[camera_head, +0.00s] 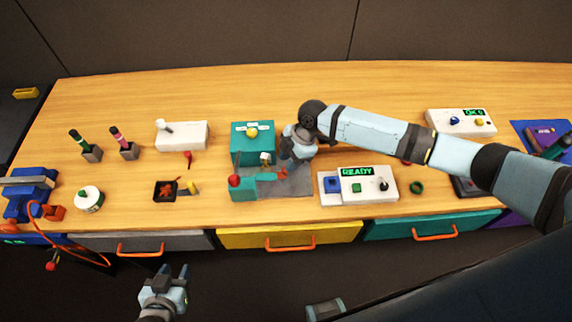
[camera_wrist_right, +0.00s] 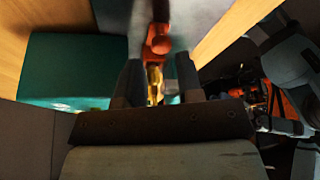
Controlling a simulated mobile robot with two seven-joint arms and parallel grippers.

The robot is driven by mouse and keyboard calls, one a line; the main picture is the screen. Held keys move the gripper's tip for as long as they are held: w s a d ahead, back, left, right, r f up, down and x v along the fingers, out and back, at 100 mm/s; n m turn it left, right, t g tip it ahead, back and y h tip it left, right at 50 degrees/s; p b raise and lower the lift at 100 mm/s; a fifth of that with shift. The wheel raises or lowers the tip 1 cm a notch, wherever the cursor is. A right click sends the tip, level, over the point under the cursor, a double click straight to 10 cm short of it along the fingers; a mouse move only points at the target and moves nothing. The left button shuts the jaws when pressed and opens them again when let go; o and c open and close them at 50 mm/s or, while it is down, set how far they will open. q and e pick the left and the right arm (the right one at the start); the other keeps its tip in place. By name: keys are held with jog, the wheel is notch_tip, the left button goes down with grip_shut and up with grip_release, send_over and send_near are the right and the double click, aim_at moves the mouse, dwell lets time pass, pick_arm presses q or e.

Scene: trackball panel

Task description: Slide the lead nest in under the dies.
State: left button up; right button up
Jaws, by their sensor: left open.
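A teal press unit (camera_head: 252,137) stands at the middle of the bench, with a lower teal part (camera_head: 256,190) and a grey base plate (camera_head: 300,183) in front of it. A small orange-red piece (camera_head: 282,174) sits by the plate; I cannot tell for sure whether it belongs to the lead nest. My right gripper (camera_wrist_right: 158,80) is over this unit. In the right wrist view its fingers stand apart, with an orange knob (camera_wrist_right: 157,44) and a brass-coloured part in line between them. The dies are not clearly seen. My left gripper (camera_head: 175,270) is open and empty, in front of the bench.
A white box with a READY display (camera_head: 358,185) stands right of the plate. A red ball knob (camera_head: 234,181) is at the teal part's left. A black tray (camera_head: 168,191) and a white box (camera_head: 182,135) lie further left. My right arm crosses above the bench's right side.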

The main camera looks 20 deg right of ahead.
jog(key=b+v, duration=0.1)
jog(key=v, duration=0.9)
jog(key=shift+r, duration=0.35)
jog(key=s+a+f+m+t, duration=0.1)
jog(key=s+a+m, duration=0.2)
jog(key=s, duration=0.4)
jog(key=s+a+f+m+t, duration=0.1)
jog(key=s+a+m, duration=0.25)
jog(key=s, duration=0.35)
jog(key=s+d+r+m+t+h, duration=0.15)
jog(key=s+d+m+h, duration=0.25)
jog(key=s+d+m, duration=0.85)
jog(key=w+a+f+n+t+y+p, duration=0.2)
jog(key=w+a+f+t+p, duration=0.1)
jog(key=f+t, duration=0.5)
jog(key=w+a+f, duration=0.1)
jog(key=a+f, duration=0.1)
jog(key=shift+w+a+y+p, duration=0.25)
jog(key=shift+y+p, duration=0.1)
jog(key=shift+y, duration=0.05)
